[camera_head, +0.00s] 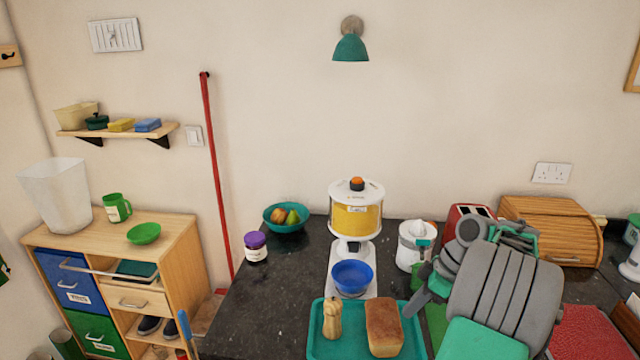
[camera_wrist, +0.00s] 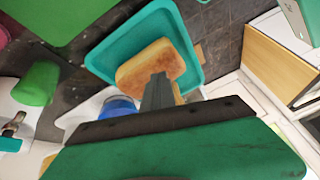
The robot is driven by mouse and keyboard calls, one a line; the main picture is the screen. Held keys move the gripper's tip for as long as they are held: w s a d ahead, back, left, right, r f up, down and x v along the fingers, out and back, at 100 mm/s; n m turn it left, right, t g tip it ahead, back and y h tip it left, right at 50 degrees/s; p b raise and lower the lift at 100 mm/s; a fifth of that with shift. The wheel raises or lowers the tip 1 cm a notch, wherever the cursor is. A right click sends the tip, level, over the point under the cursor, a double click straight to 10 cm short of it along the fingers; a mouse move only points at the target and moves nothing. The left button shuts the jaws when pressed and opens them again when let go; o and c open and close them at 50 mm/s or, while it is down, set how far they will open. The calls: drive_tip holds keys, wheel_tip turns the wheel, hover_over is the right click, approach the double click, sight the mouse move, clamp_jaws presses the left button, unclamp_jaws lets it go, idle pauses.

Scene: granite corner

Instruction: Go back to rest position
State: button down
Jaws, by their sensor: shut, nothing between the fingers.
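My gripper shows in the wrist view (camera_wrist: 158,92) as narrow dark fingers held together with nothing between them. In that view the fingers overlap the bread loaf (camera_wrist: 150,65) on the teal tray (camera_wrist: 128,44); I cannot tell how far apart they are. In the head view my grey and green arm fills the lower right, over the counter. The fingertips are hard to make out there.
Behind the tray stand a dispenser (camera_head: 356,222) with a blue bowl (camera_head: 352,277), a white juicer (camera_head: 415,246), a red toaster (camera_head: 462,222) and a wooden bread box (camera_head: 550,230). A fruit bowl (camera_head: 278,224) and purple-lidded jar (camera_head: 256,248) are left. The counter's front left is clear.

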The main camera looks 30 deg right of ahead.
drive_tip(key=w+a+r+m+h, duration=0.1)
drive_tip(key=w+a+r+m, duration=0.15)
drive_tip(key=a, duration=0.75)
drive_tip(key=w+a+r+m+h, duration=0.1)
drive_tip(key=w+a+r, duration=0.25)
drive_tip(key=a, duration=0.75)
drive_tip(key=s+a+m+t+h, duration=0.2)
drive_tip(key=s+a+m, duration=0.2)
drive_tip(key=s+a, duration=0.5)
drive_tip(key=a, duration=0.3)
drive_tip(key=shift+s+r, duration=0.2)
